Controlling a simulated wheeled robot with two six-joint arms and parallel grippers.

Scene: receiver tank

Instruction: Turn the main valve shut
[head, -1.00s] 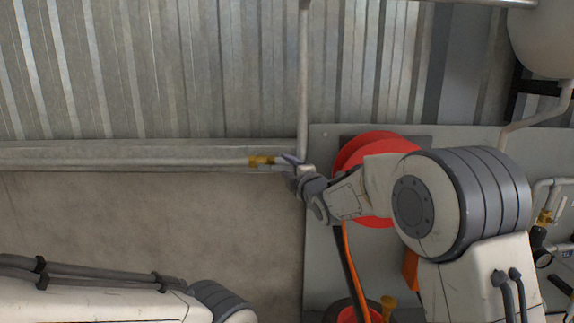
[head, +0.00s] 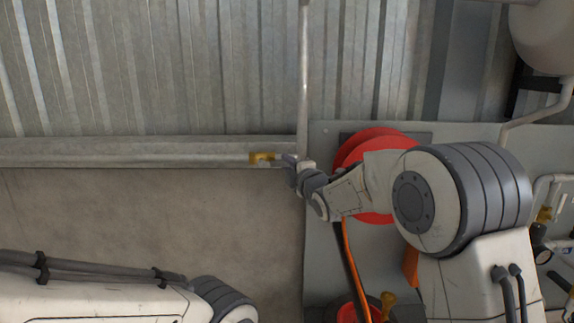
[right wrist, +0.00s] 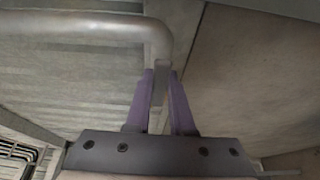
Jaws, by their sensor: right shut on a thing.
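The main valve appears as a small brass-yellow body (head: 263,158) on the grey horizontal pipe along the wall in the head view. My right gripper (head: 288,159) is at the right of the brass body. In the right wrist view its two purple fingers (right wrist: 160,85) are closed around a narrow pale piece (right wrist: 157,95), likely the valve's handle. The handle's angle is hard to tell because the fingers and wrist cover it. My left gripper is outside the head view; only my left arm shows at the lower left.
A red hose reel (head: 378,147) is on the grey panel behind my right arm. A thin vertical pipe (head: 303,90) runs just above my right wrist. A pale tank (head: 545,35) and small pipework are at the right. A bent pipe (right wrist: 100,28) crosses the right wrist view.

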